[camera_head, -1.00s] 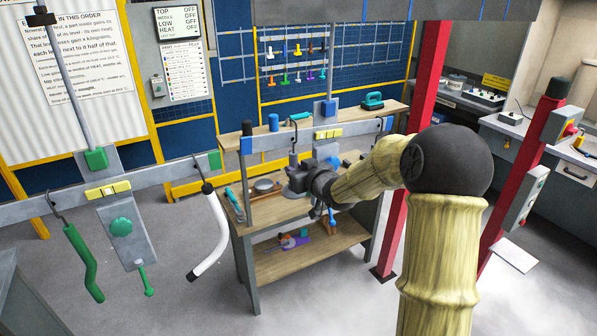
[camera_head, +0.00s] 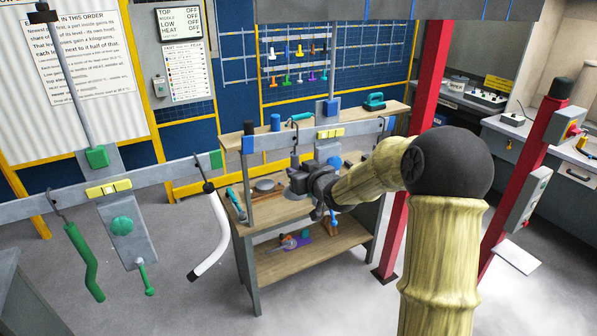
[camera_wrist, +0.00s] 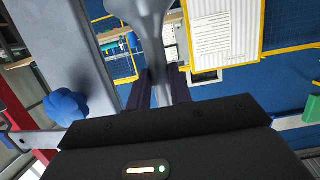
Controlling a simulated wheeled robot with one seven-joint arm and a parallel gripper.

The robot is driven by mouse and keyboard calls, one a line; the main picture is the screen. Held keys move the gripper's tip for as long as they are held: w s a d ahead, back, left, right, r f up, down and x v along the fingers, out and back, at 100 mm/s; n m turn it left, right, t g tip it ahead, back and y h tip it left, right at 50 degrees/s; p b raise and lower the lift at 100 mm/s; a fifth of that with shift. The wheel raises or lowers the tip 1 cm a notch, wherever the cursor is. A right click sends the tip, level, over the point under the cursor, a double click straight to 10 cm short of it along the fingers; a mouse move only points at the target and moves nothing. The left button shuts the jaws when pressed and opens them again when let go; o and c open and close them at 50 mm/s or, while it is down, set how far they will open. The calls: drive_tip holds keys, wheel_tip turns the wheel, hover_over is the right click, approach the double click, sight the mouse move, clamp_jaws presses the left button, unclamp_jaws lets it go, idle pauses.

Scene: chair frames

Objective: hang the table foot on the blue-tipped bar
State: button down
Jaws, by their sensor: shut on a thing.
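The blue-tipped bar (camera_head: 282,141) spans the middle of the head view, with a blue block at each end and a yellow part near its centre. My gripper (camera_head: 298,178) is just below and in front of its left half. It is shut on the table foot, a grey piece (camera_wrist: 150,20) rising between my fingers (camera_wrist: 157,90) in the wrist view. A dark hook (camera_head: 292,124) shows at the bar's top edge above my gripper. I cannot tell whether it rests on the bar. My gripper hides most of the foot in the head view. A blue knob (camera_wrist: 66,106) is beside it.
A green-tipped bar (camera_head: 160,174) at the left carries a hanging green piece (camera_head: 84,262) and a white bent piece (camera_head: 215,235). A wooden workbench (camera_head: 300,265) stands under the blue-tipped bar. A red post (camera_head: 420,100) is to the right of it.

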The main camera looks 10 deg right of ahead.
drive_tip(key=shift+f+b, duration=0.75)
drive_tip(key=shift+f, duration=0.05)
drive_tip(key=c, duration=1.2)
unclamp_jaws()
drive_tip(key=shift+s, duration=0.15)
drive_tip(key=p+v, duration=0.1)
drive_tip(key=v, duration=0.7)
drive_tip(key=shift+p, duration=0.3)
drive_tip(key=shift+a, duration=0.1)
